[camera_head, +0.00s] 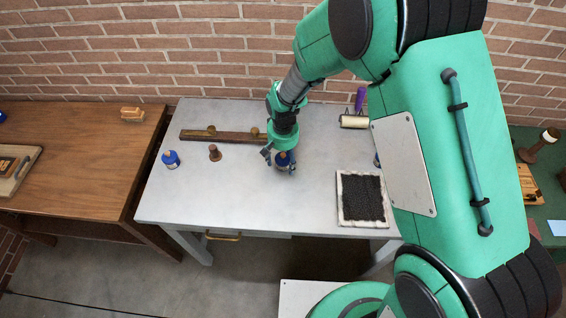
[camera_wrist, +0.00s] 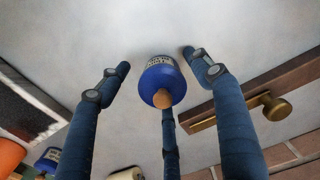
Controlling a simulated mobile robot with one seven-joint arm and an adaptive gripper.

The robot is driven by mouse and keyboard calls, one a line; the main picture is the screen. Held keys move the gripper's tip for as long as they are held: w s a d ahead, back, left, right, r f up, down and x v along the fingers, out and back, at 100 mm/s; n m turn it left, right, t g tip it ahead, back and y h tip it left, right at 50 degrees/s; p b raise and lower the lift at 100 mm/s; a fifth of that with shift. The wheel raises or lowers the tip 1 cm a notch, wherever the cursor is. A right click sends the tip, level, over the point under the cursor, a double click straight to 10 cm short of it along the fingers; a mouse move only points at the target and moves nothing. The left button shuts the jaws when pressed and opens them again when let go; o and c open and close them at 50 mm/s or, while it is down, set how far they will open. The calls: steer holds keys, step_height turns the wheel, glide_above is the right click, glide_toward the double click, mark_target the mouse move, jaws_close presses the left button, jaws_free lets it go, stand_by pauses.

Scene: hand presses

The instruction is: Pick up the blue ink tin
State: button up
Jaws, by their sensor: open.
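A blue ink tin (camera_wrist: 163,84) with a tan knob and a pale label stands upright on the grey table. In the head view this tin (camera_head: 283,161) is partly covered by my gripper (camera_head: 280,165). My gripper (camera_wrist: 160,75) is open, its blue fingers spread around the tin from above; I see no clear contact. A similar blue container (camera_head: 171,160) stands at the table's left. Another blue one (camera_wrist: 47,160) shows at the lower left of the wrist view. The labels are too small to read.
A long bar with brass knobs (camera_head: 222,136) lies behind the gripper, with a small brown knobbed piece (camera_head: 215,153) to its left. A roller (camera_head: 353,121) and a black textured pad (camera_head: 362,199) are at the right. The table's front left is clear.

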mark_target(283, 155)
steer(key=shift+c, duration=0.2)
steer(key=c, duration=1.4)
steer(key=shift+r, duration=0.1)
steer(key=shift+r, duration=0.4)
step_height(283, 155, up, 3)
steer(key=shift+r+p, duration=0.1)
steer(key=shift+p, duration=0.45)
steer(key=s+d, duration=0.2)
steer(key=s, duration=0.3)
steer(key=s+d+p, duration=0.1)
steer(key=s+d, duration=0.1)
steer(key=s, duration=0.2)
steer(key=s+d+r, duration=0.1)
steer(key=s+d, duration=0.1)
steer(key=s, duration=0.3)
steer(key=shift+s+d+p, duration=0.2)
steer(key=shift+s+p, duration=0.15)
